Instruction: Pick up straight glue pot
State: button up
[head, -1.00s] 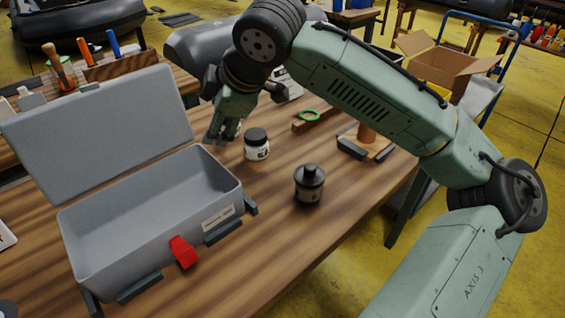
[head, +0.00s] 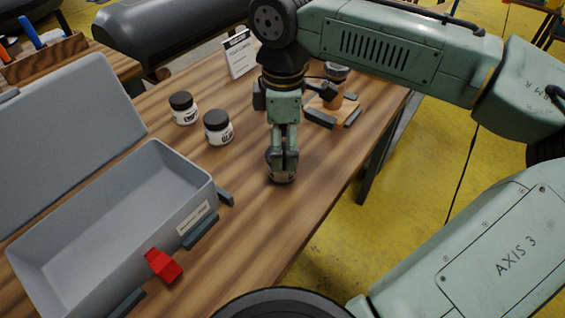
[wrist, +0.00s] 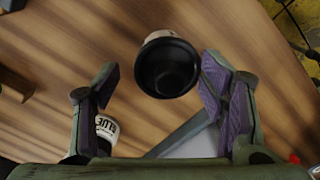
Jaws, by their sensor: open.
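My gripper (head: 282,157) is open and points down over a dark pot (head: 282,176) on the wooden table. In the wrist view its black round lid (wrist: 167,70) sits between my parted fingers (wrist: 160,83), nearer the right one; a pale rim of its body shows. In the head view the fingers hide most of this pot. Two white pots with black lids stand apart to the left, one nearer (head: 218,128) and one farther (head: 184,109). A pot labelled "GLUE" (wrist: 107,128) shows beside the left finger in the wrist view. I cannot tell which pot is the straight one.
An open grey toolbox (head: 195,183) with a red latch (head: 163,265) stands at left. A wooden block tool (head: 333,101) lies behind my gripper, and a white card (head: 239,54) stands at the back. The table's right edge is close; bare table lies in front.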

jog(key=f, duration=0.4)
jog(key=shift+s+a, duration=0.1)
jog(key=shift+s, duration=0.2)
jog(key=shift+w+f, duration=0.1)
jog(key=shift+f, duration=0.2)
jog(key=shift+o, duration=1.3)
jog(key=shift+r, duration=0.15)
jog(key=c, duration=0.7)
jog(key=shift+c, duration=0.2)
